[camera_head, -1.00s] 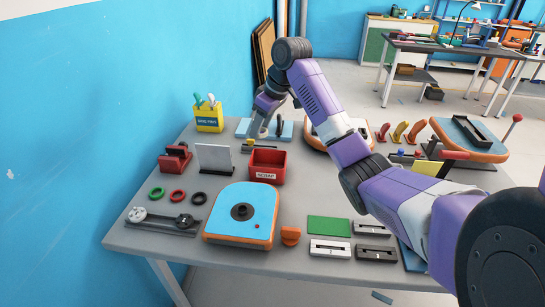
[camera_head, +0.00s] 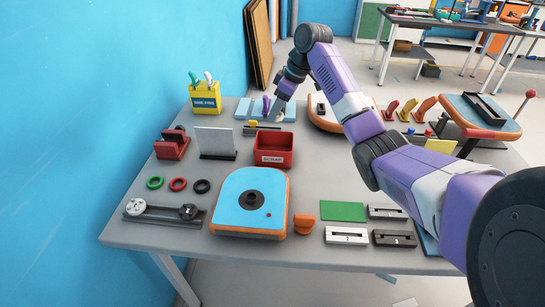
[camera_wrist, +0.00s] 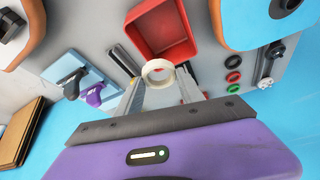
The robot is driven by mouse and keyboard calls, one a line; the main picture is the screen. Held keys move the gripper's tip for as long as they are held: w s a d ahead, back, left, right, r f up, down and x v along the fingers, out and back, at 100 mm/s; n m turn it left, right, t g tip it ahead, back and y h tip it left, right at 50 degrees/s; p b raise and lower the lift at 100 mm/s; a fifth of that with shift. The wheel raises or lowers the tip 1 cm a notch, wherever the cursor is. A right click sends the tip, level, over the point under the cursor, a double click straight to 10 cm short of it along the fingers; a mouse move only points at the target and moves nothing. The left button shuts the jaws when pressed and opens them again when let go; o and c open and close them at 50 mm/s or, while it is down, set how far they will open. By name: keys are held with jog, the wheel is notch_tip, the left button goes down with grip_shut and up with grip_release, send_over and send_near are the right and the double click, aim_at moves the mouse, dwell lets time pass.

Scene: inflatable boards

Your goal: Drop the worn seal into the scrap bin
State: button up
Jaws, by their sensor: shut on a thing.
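A pale cream ring, the worn seal by its look (camera_wrist: 158,72), is gripped between the fingertips of my gripper (camera_wrist: 158,84) in the wrist view. My gripper (camera_head: 275,117) shows behind the scrap bin in the head view, where I cannot make out the ring. The scrap bin (camera_head: 273,160) is an open red box labelled SCRAP, standing mid-table. It also shows in the wrist view (camera_wrist: 138,38), just beyond the ring. The ring appears outside the bin's opening; its height above the table is unclear.
A light-blue board (camera_head: 243,110) with a purple-handled tool (camera_wrist: 94,97) lies near my gripper. A grey upright plate (camera_head: 214,141) stands left of the bin. A blue-and-orange inflatable board (camera_head: 236,203) lies in front. Green, red and black rings (camera_head: 202,186) lie at left.

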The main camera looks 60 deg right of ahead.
notch_tip(320, 180, down, 3)
jog(key=shift+r+b, duration=0.2)
jog(key=shift+b, duration=0.6)
jog(key=o, duration=1.4)
jog(key=v, duration=0.7)
jog(key=shift+s+r+b, duration=0.15)
jog(key=shift+r+b, duration=0.2)
jog(key=shift+r, duration=0.05)
